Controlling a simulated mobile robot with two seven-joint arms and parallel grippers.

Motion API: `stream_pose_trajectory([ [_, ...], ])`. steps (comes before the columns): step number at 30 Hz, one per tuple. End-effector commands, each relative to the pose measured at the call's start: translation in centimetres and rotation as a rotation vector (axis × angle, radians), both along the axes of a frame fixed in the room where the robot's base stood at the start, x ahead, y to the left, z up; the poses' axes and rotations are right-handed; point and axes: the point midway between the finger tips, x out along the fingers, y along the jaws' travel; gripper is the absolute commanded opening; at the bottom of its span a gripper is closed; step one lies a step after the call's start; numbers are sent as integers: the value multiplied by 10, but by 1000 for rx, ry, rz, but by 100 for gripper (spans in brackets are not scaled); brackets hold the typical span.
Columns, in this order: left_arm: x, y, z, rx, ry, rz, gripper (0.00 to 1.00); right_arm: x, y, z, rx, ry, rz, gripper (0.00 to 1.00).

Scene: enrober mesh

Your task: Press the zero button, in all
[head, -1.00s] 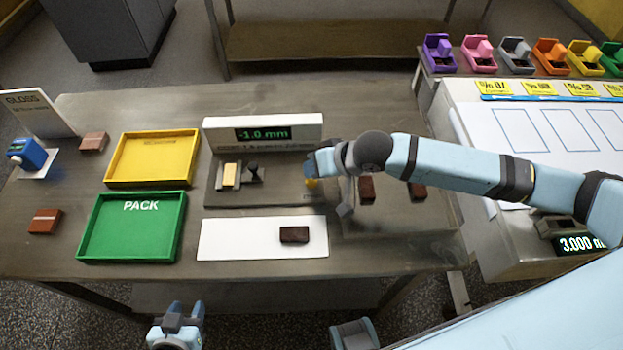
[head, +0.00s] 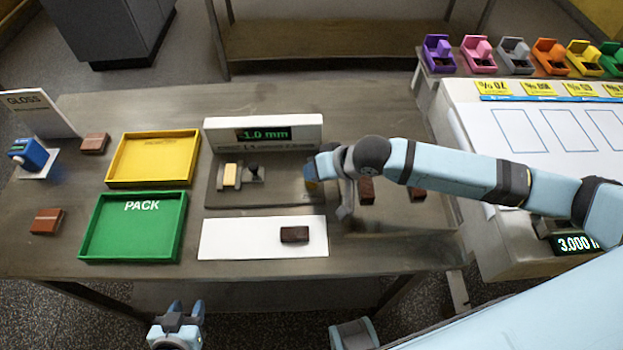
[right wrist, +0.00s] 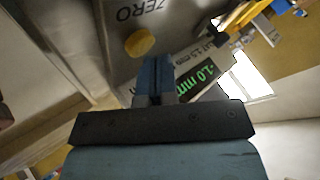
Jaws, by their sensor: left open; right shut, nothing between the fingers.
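The gauge stand (head: 228,197) has a display (head: 263,134) on its back panel. The display (right wrist: 195,83) reads -1.0 mm in the right wrist view. The yellow zero button (right wrist: 140,42) sits beside the printed word ZERO in that view; in the head view my right gripper hides it. My right gripper (head: 312,178) is shut and empty, fingers pointing down over the button's corner of the stand. In the right wrist view its blue fingertips (right wrist: 154,62) are close to the button; I cannot tell whether they touch. My left gripper (head: 186,307) is open and empty before the table.
A dark brown block (head: 294,234) lies on the white mat (head: 225,240). Two more dark blocks (head: 366,190) (head: 417,194) lie near my right arm. The yellow tray (head: 150,160) and green PACK tray (head: 130,225) are at left. A black knob (head: 253,168) stands on the gauge.

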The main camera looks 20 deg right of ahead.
Motion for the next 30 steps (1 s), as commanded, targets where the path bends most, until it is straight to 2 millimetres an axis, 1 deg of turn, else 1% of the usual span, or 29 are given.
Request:
stream_pose_trajectory([
  [18,1,0,2,-1,-2,0,43,0,0,-8,0,1,1,0],
  [26,1,0,3,-1,-3,0,43,0,0,-8,0,1,1,0],
  [30,1,0,7,-1,-3,0,43,0,0,-4,0,1,1,0],
])
